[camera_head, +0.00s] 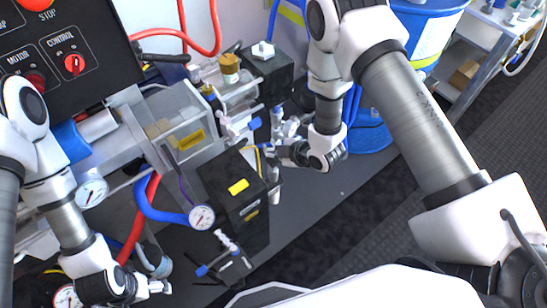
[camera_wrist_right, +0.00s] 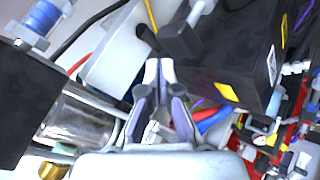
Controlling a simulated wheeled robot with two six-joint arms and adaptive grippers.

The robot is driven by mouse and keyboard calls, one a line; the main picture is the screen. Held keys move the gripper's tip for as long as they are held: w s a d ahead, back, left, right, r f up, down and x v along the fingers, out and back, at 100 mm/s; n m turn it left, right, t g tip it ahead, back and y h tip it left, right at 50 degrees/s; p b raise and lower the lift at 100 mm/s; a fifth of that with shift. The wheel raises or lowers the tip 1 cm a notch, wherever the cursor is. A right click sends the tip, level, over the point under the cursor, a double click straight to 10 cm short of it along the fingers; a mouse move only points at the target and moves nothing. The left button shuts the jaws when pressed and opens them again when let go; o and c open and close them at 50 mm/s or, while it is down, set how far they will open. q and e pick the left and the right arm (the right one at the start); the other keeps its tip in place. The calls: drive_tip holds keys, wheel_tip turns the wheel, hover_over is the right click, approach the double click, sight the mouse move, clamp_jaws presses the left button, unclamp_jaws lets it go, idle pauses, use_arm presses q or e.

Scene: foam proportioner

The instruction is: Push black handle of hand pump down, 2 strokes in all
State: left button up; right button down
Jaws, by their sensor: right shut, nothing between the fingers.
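My right gripper (camera_head: 270,153) reaches in from the right, beside the black box with yellow labels (camera_head: 238,196). In the right wrist view its fingers (camera_wrist_right: 159,66) are together with nothing between them. A black block-ended handle (camera_wrist_right: 183,42) lies just beyond and right of the fingertips there. It looks like the pump handle, but I cannot tell whether the fingers touch it. In the head view the handle is hidden or too small to pick out near the gripper. My left gripper (camera_head: 158,288) is low at the left, away from the pump; its fingers are too small to judge.
A control panel (camera_head: 60,45) fills the upper left. A clear tank (camera_head: 180,125), a gauge (camera_head: 202,217) and red and blue hoses crowd the middle. A blue drum (camera_head: 425,30) stands behind my right arm. The dark floor at lower right is clear.

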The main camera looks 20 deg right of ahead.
sight(275, 160)
drive_tip(key=shift+f+b, duration=0.3)
drive_tip(key=shift+f, duration=0.15)
drive_tip(key=shift+s+f+b, duration=0.1)
drive_tip(key=shift+f+b, duration=1.2)
drive_tip(key=shift+f, duration=0.35)
idle(1.4)
drive_tip(key=shift+r, duration=0.1)
drive_tip(key=shift+r+p, duration=1.55)
drive_tip(key=shift+r, duration=0.45)
drive_tip(key=shift+r+p, duration=1.9)
drive_tip(key=shift+r, duration=0.65)
drive_tip(key=shift+f, duration=0.1)
